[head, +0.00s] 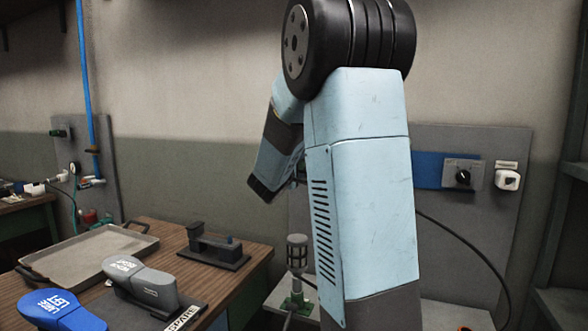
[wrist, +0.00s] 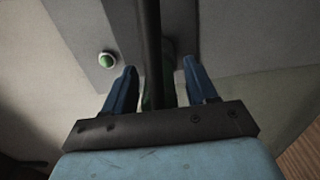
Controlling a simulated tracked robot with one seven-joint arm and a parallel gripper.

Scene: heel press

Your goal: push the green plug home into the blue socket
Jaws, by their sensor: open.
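My gripper (wrist: 159,66) is open in the wrist view, its two blue fingers spread to either side of a black cable-like strip (wrist: 151,45). A dark green shape (wrist: 167,52) shows beside and behind this strip, between the fingers. It may be the green plug, but it is too dark to be sure, and I cannot tell whether the fingers touch it. In the head view my arm covers the middle, and I cannot make out the fingertips. I cannot make out the blue socket in either view.
A wall board (head: 470,225) at the right carries a blue panel (head: 428,170), a black knob (head: 463,177) and a white switch (head: 507,180). A black cable (head: 463,238) hangs there. A wooden bench (head: 240,262) at the left holds a metal tray (head: 85,255). A green button (wrist: 107,60) shows near my gripper.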

